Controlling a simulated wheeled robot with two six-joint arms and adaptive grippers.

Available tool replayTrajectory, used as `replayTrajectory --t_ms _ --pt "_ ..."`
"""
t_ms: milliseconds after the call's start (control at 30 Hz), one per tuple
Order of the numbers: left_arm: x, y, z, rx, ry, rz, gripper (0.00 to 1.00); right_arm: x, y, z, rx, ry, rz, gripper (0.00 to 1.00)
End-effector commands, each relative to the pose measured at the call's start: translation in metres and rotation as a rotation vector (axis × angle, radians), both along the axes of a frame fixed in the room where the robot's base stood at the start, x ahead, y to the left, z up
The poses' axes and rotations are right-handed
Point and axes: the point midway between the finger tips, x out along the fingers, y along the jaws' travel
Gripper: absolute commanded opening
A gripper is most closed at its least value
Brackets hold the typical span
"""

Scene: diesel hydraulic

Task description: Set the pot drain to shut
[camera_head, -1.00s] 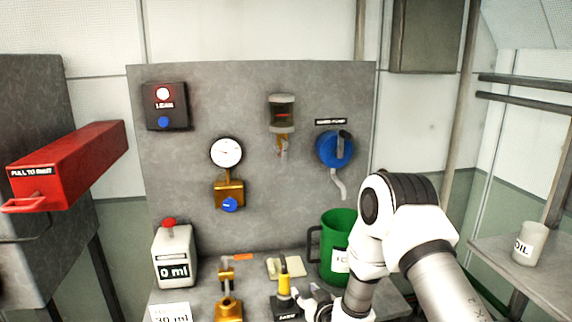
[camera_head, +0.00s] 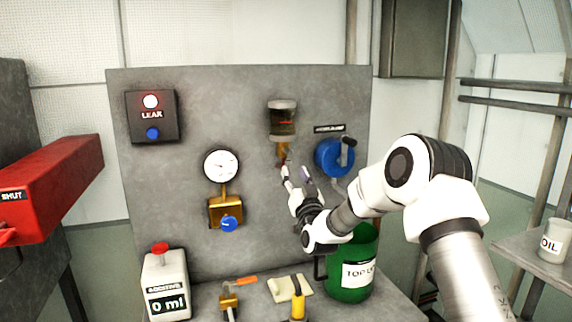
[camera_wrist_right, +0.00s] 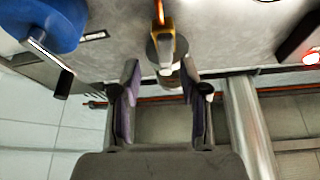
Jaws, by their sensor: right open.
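The pot (camera_head: 283,118) is a small dark glass bowl with a grey cap, mounted high on the grey panel. Its brass drain (camera_head: 283,151) hangs from its underside, with a small reddish tip near my fingers. My right gripper (camera_head: 295,172) is open and empty, pointing up just below the drain. In the right wrist view my right gripper (camera_wrist_right: 159,70) has its fingers spread, with the yellow-brass drain (camera_wrist_right: 164,26) and an orange-red lever part ahead of the gap. I cannot tell whether a finger touches the drain. My left gripper is not in view.
The blue hand pump (camera_head: 331,157) with a dark handle sits close right of the gripper. A pressure gauge (camera_head: 221,166) is to the left. The green jug (camera_head: 352,270) stands on the bench below my arm. The leak box (camera_head: 151,117) is farther left.

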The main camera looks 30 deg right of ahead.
Motion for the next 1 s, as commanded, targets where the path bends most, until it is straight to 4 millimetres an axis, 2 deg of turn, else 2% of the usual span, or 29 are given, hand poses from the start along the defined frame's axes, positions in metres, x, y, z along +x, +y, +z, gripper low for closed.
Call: replayTrajectory --t_ms 33,200,467,533,600,1000 --pt "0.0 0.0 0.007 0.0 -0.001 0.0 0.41 0.009 -0.002 0.007 -0.002 0.0 0.0 0.44" --pt "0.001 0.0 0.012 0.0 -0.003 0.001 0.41 0.03 -0.009 0.013 0.0 0.003 0.0 0.44" --pt "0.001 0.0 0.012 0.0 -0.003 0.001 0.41 0.034 -0.01 0.014 0.002 0.003 0.0 0.44" --pt "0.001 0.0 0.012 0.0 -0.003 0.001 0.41 0.034 -0.01 0.014 0.002 0.003 0.0 0.26" --pt "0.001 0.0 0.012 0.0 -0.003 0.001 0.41 0.034 -0.01 0.014 0.002 0.003 0.001 0.01" --pt "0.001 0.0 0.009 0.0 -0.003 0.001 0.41 0.035 -0.009 0.012 0.019 0.001 0.001 0.0"
